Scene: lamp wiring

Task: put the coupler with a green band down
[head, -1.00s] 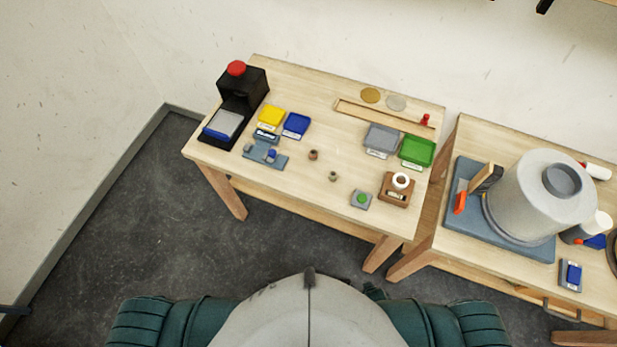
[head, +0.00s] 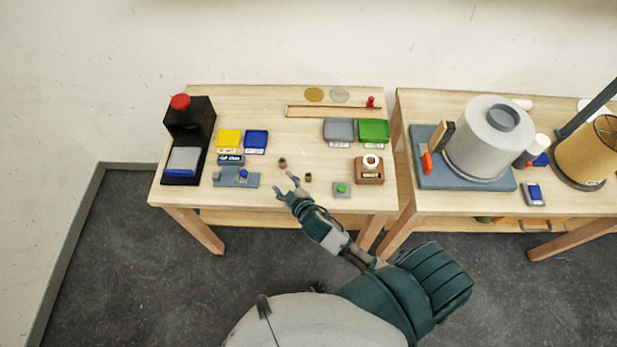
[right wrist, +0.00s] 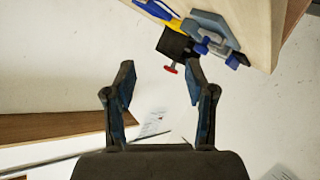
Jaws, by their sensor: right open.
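Two small couplers stand on the left table. The darker brownish one (head: 283,162) is further back, and the olive-toned one (head: 308,177) is nearer and to its right. They are too small to tell for sure which has the green band. My right gripper (head: 287,184) is open and empty near the table's front edge, just left of the olive coupler and in front of the brownish one. In the right wrist view my right gripper (right wrist: 161,78) shows its two fingers wide apart with nothing between them. My left gripper is not in view.
A blue-grey fixture (head: 227,181) lies left of the gripper, with yellow (head: 229,137) and blue (head: 256,138) trays behind. A black press (head: 203,117) stands far left. A green-button box (head: 342,188) and a wooden block (head: 369,177) are right.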

